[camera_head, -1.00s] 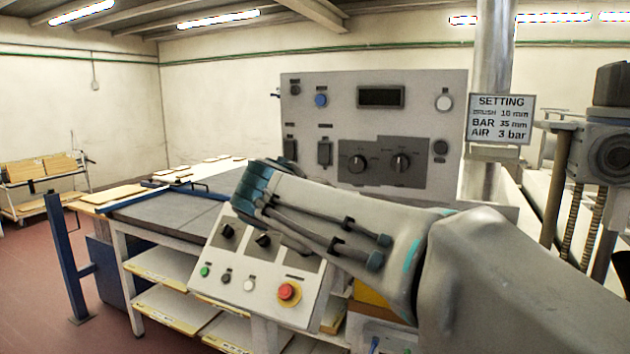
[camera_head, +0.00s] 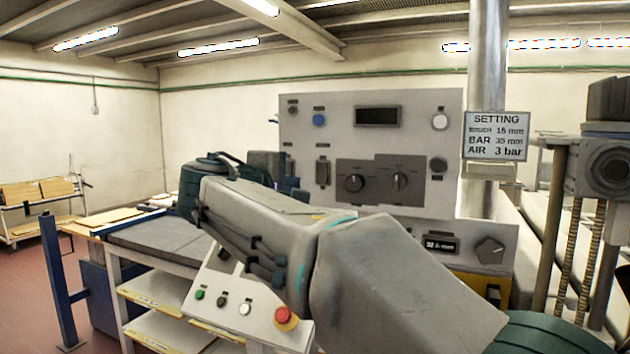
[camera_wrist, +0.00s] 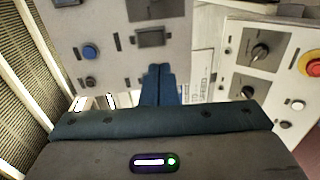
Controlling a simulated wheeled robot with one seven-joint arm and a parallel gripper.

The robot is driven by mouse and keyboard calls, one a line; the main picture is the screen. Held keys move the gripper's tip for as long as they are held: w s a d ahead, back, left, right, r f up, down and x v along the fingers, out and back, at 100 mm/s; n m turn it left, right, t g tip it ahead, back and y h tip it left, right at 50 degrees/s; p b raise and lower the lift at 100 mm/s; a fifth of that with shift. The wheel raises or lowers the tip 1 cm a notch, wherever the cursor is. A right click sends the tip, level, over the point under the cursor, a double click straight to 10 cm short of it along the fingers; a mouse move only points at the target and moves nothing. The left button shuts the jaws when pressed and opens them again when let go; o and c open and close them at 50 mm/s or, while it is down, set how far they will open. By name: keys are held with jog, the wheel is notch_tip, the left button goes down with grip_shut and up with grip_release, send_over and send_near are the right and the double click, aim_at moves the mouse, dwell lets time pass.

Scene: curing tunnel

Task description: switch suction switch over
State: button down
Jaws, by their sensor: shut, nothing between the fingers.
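The upright grey control panel (camera_head: 300,115) carries dark switches, a blue button (camera_head: 319,120), a display (camera_head: 377,115) and two rotary knobs. A dark rocker switch (camera_head: 322,171) shows just right of my wrist; my arm hides what is left of it. The labels are too small to read, so I cannot tell which control is the suction switch. In the wrist view my gripper (camera_wrist: 158,72) is shut and empty, its fingertips in front of the panel (camera_wrist: 110,20). The blue button (camera_wrist: 90,51) is left of the fingers there. I cannot tell whether the fingertips touch anything.
A sloped button box with a red emergency stop (camera_head: 286,319) is below my arm; its knobs (camera_wrist: 260,52) show at right in the wrist view. A metal pipe (camera_head: 487,60) and a settings sign (camera_head: 496,136) stand at right. A grey-topped table (camera_head: 160,243) is at left.

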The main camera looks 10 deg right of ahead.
aim_at(321, 181)
jog(key=p+x, duration=0.2)
jog(key=x, duration=0.9)
jog(key=shift+w+d+p, duration=0.15)
jog(key=shift+w+p, duration=0.1)
jog(key=shift+p, duration=0.15)
